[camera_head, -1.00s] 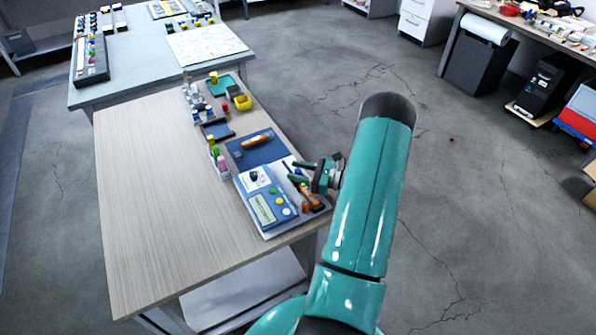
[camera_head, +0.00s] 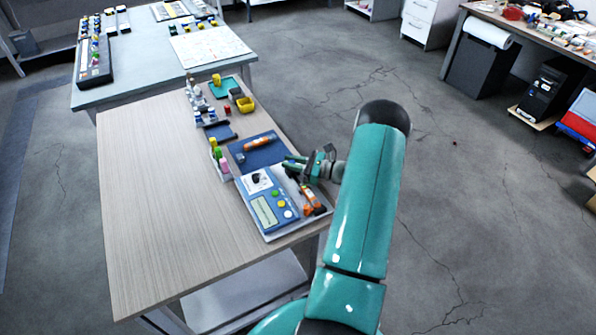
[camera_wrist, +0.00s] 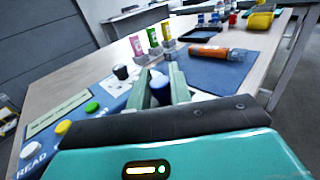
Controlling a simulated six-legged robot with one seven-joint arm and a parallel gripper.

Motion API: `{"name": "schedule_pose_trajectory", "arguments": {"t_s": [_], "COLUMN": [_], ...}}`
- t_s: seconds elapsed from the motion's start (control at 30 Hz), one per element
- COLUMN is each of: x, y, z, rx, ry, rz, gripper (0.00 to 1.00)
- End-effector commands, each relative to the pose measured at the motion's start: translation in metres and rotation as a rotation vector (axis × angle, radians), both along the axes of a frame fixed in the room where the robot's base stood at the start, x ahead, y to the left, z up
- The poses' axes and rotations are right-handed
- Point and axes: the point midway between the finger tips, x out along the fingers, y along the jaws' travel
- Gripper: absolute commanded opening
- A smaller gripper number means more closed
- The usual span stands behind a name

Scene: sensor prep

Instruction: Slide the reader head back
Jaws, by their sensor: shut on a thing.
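The blue and white reader (camera_head: 264,212) lies at the table's near right corner, with a screen and coloured buttons on top. Its front panel with a green button (camera_wrist: 92,107) shows at left in the wrist view. My gripper (camera_head: 292,163) is at the reader's far right side, close to the blue mat. An orange and black part (camera_head: 312,203) lies along the reader's right side.
A blue mat (camera_head: 270,153) behind the reader carries an orange tube (camera_head: 257,144). A teal tray (camera_head: 224,87) and a yellow bin (camera_head: 245,104) are farther back. The table's left half is bare.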

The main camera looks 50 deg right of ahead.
Motion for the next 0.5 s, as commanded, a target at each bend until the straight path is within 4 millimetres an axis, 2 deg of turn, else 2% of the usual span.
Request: {"name": "schedule_pose_trajectory", "arguments": {"t_s": [0.1,0.37,0.4,0.47,0.5], "x": [0.0106,0.0126,0.0128,0.0126,0.0125], "y": [-0.0035,-0.0043,-0.0043,-0.0041,-0.0041], "z": [-0.0009,-0.0001,0.0,0.0001,0.0001], "rx": [0.0,0.0,-0.001,-0.001,0.0], "ry": [0.001,0.001,0.0,0.0,0.0], "rz": [-0.002,-0.004,-0.004,-0.003,-0.003], "gripper": [0.0,0.0,0.27,0.39,0.41]}}
